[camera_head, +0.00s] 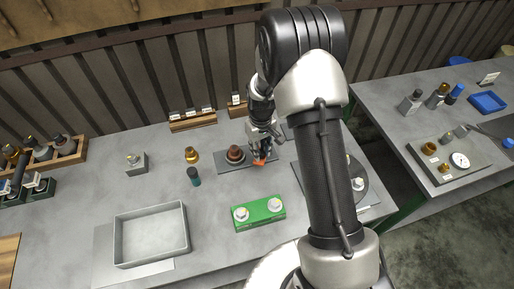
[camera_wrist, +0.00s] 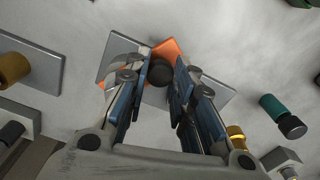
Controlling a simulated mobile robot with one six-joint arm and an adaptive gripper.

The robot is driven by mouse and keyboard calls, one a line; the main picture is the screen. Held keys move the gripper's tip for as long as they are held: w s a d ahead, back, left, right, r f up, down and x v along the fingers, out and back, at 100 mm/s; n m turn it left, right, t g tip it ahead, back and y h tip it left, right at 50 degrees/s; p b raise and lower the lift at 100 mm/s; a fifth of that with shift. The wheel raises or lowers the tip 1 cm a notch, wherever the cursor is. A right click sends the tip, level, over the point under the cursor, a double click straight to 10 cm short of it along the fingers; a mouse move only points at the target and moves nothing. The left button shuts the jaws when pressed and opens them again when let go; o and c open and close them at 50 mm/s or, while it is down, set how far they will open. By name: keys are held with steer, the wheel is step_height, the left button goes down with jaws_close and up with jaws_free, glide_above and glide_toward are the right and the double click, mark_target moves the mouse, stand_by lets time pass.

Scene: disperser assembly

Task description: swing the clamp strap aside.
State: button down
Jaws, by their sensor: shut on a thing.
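The clamp strap is an orange piece (camera_head: 259,163) at the right part of a dark grey plate (camera_head: 224,166) in the head view. In the wrist view the orange strap (camera_wrist: 168,48) shows between and beyond the fingers, with a dark round knob (camera_wrist: 161,73) on it. My gripper (camera_head: 261,152) is down at the strap. In the wrist view its two fingers (camera_wrist: 164,72) are on either side of the dark knob, closed on it. The fingers hide part of the strap. A brown round part (camera_head: 235,154) sits on the plate left of the gripper.
A green block with two bolts (camera_head: 259,212) stands in front of the plate. An empty grey tray (camera_head: 150,235) is at the front left. My arm hides part of the right side.

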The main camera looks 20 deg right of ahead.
mark_target(262, 152)
steer(key=shift+s+d+n, duration=0.1)
steer(key=shift+d+n, duration=0.15)
steer(key=shift+n, duration=0.25)
steer(key=c, duration=1.3)
jaws_free()
steer(key=shift+c, duration=0.2)
step_height(262, 152, up, 12)
